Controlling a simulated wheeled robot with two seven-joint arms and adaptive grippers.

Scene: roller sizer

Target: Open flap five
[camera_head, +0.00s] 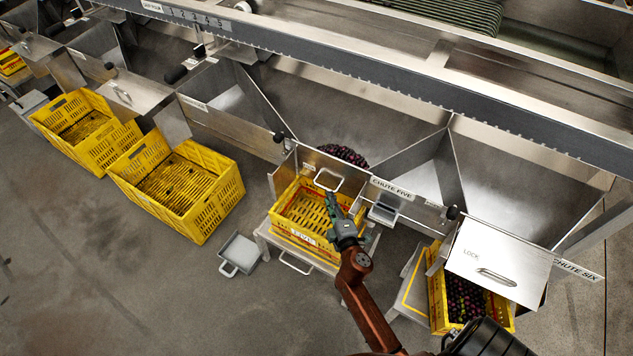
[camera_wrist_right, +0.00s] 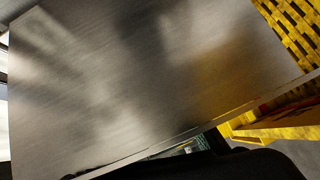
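Flap five (camera_head: 312,160) is a metal plate at the front of chute five, with a pale loop handle (camera_head: 328,180) on it. It looks upright, and dark plums (camera_head: 343,154) show behind its top edge. My right gripper (camera_head: 332,204) is at the handle, over the yellow crate; I cannot tell whether it touches the handle or whether its fingers are shut. In the right wrist view a broad bare metal plate (camera_wrist_right: 140,75) fills most of the picture, and the fingertips are hidden. My left gripper is not in view.
A yellow crate (camera_head: 298,238) marked five stands below the flap and looks empty. Chute six's flap (camera_head: 495,262) is at right, above a crate with plums. Empty yellow crates (camera_head: 205,222) stand at left.

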